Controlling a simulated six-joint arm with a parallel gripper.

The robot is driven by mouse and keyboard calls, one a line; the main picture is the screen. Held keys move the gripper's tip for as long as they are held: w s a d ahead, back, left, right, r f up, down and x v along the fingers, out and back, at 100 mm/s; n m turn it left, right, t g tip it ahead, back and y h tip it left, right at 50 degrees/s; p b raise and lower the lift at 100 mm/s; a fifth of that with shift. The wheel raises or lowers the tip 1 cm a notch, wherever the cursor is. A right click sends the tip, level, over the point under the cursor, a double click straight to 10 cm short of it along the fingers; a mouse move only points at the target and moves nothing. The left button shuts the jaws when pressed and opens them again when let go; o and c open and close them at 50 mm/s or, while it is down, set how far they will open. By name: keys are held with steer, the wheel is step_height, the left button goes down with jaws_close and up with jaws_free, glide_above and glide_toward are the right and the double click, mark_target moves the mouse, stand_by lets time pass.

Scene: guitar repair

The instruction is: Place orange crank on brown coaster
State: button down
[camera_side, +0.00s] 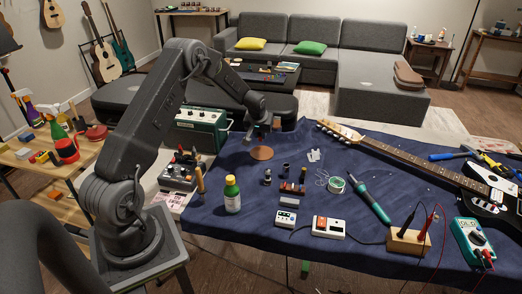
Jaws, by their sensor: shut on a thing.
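The brown coaster (262,153) is a flat round disc lying on the blue cloth near its back left edge. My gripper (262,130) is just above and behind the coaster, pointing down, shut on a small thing. A small orange-red patch (276,124) shows at the fingers' right side and looks like the orange crank. Most of it is hidden by the fingers, and its exact pose is too small to tell. The held thing appears apart from the coaster.
A green amplifier (203,130) stands left of the gripper. A guitar neck (400,155) lies to the right. Cloth around the coaster is clear.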

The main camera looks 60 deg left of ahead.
mark_target(261, 153)
steer(key=shift+f, duration=3.35)
steer(key=shift+f, duration=0.15)
steer(key=c, duration=1.1)
jaws_free()
